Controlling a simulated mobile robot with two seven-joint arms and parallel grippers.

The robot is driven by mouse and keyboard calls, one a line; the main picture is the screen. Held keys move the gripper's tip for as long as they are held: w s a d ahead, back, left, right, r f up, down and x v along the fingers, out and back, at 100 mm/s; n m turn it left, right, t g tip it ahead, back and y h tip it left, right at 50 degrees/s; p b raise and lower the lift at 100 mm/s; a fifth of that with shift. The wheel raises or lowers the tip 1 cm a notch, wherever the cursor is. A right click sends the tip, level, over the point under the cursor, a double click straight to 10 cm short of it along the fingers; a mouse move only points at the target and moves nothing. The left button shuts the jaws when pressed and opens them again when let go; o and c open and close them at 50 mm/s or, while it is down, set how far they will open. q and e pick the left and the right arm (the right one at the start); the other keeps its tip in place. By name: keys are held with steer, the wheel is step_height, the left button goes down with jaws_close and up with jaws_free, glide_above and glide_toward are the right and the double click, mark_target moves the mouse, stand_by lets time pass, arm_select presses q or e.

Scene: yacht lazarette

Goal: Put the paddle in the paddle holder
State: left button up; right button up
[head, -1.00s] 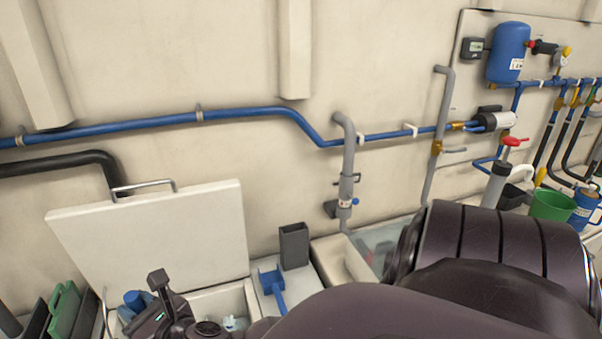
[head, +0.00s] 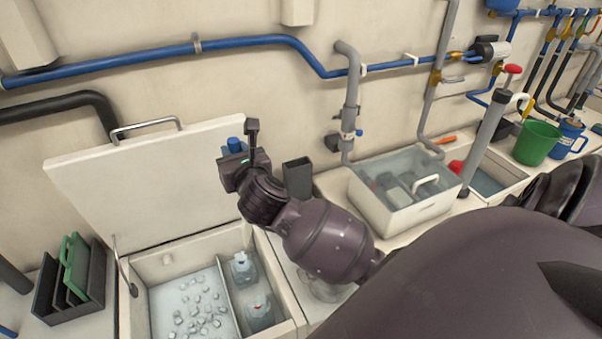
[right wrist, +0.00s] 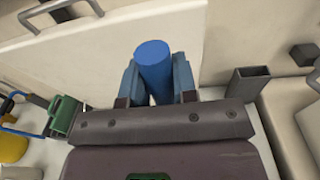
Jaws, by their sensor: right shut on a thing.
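My right gripper (head: 240,165) is shut on a blue cylindrical piece (right wrist: 153,62), which looks like the handle of the paddle. It is held between the two fingers in the right wrist view, and its blue top (head: 235,145) shows in the head view in front of the raised white lid. The rest of the paddle is hidden by the gripper. A dark grey open-topped box (head: 298,178), which looks like the paddle holder, stands upright against the wall, just right of the gripper. It also shows in the right wrist view (right wrist: 249,84). My left gripper is not in view.
The raised lid (head: 130,190) stands behind an open ice box (head: 165,262) with ice and bottles. A black rack (head: 97,285) with a green board is at left. A clear-topped bin (head: 405,220) and grey hand pump (head: 490,125) are at right. My arm hides the front counter.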

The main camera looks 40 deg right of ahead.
steer(key=w+d+r+m+g+h+b, duration=0.1)
steer(key=w+d+r+m+g+h, duration=0.1)
steer(key=d, duration=0.6)
steer(key=w+d+r+m+g+h+b, duration=0.2)
steer(key=d+r+m+g+h, duration=0.3)
steer(key=d, duration=0.4)
steer(key=w+d+r+m+g+h+b, duration=0.2)
steer(key=w+d+r+m+g+h, duration=0.1)
steer(key=d, duration=0.6)
steer(key=w+m+g+h, duration=0.1)
steer(key=m+h, duration=0.1)
steer(key=shift+r+m+g+h, duration=0.2)
steer(key=shift+m+g+h, duration=0.2)
steer(key=shift+d, duration=0.1)
